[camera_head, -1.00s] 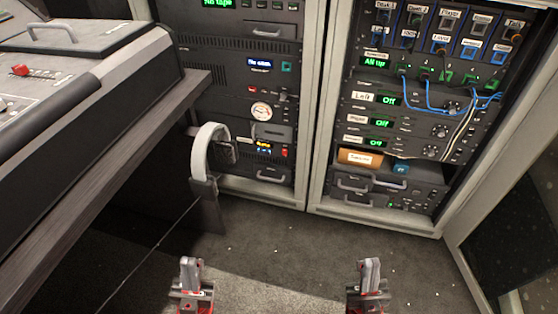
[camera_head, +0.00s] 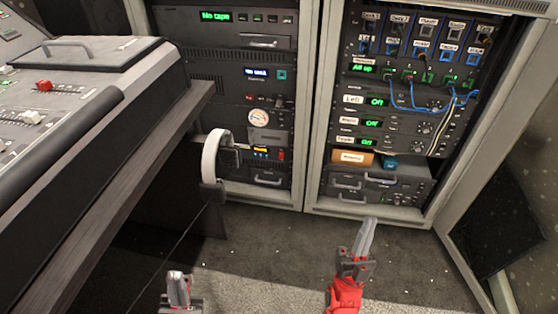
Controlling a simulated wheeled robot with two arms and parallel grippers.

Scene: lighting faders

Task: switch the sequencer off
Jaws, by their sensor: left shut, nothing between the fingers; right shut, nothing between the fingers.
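I cannot pick out the sequencer with certainty, as the labels are too small to read reliably. My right gripper (camera_head: 368,228) is shut and empty, pointing up in front of the foot of the right rack in the picture, apart from the unit fronts. My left gripper (camera_head: 178,278) is shut and empty over the floor at the bottom.
The left rack (camera_head: 225,56) has a "No tape" display and a round gauge. A console (camera_head: 95,80) with a red fader knob (camera_head: 44,86) fills the left. White headphones (camera_head: 210,155) hang beside the desk. Blue cables loop across the right rack. Carpet in front is clear.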

